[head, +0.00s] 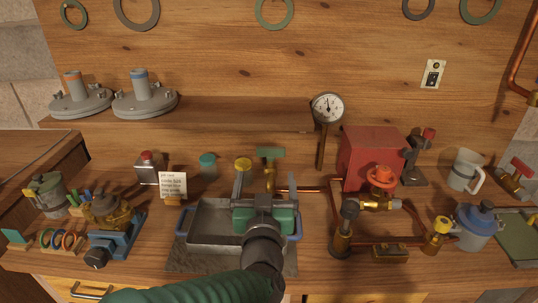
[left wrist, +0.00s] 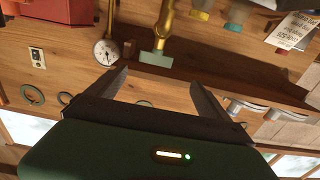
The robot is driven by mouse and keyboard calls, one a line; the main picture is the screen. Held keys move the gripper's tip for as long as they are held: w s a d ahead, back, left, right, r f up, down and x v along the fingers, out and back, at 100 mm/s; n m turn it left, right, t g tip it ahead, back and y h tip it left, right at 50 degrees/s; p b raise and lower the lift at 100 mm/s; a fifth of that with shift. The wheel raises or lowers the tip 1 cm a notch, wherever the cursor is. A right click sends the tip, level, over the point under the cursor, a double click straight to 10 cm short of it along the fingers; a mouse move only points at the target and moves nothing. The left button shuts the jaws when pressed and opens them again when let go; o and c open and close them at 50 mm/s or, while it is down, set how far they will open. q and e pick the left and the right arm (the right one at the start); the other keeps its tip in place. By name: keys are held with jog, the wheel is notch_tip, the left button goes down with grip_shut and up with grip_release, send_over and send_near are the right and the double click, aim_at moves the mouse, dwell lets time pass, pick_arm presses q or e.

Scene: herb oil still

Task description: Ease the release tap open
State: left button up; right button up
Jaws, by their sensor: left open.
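A tap with a green T-shaped handle (head: 269,153) on a brass stem stands behind the grey tray (head: 205,228); I take it for the release tap. In the left wrist view, its handle (left wrist: 156,59) lies between and just past my fingertips, with the brass stem going up the picture. My left gripper (head: 262,190) reaches over the tray from the front. It is open, its two fingers (left wrist: 158,74) spread apart with nothing between them. No touch on the handle shows. My right gripper is not in view.
A round gauge (head: 327,109) and a red box (head: 371,157) stand right of the tap. A brass valve with an orange handwheel (head: 381,176) is in front of the box. A yellow-capped jar (head: 243,164), a teal-capped jar (head: 208,162) and a card (head: 173,186) stand left.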

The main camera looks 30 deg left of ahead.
pick_arm(q)
jog(key=p, duration=0.7)
send_near(272, 148)
jog(key=x, duration=0.2)
jog(key=shift+w+a+f+b, duration=0.2)
jog(key=shift+w+a+b, duration=0.05)
jog(key=shift+w+b, duration=0.15)
jog(key=shift+w+a+f+b, duration=0.2)
jog(key=shift+w+a+b, duration=0.1)
jog(key=shift+w, duration=0.15)
jog(key=x, duration=0.9)
jog(key=shift+a+f, duration=0.15)
jog(key=shift+a, duration=0.1)
jog(key=shift+w, duration=0.15)
jog(key=shift+d, duration=0.15)
jog(key=shift+r, duration=0.2)
jog(key=shift+c, duration=0.2)
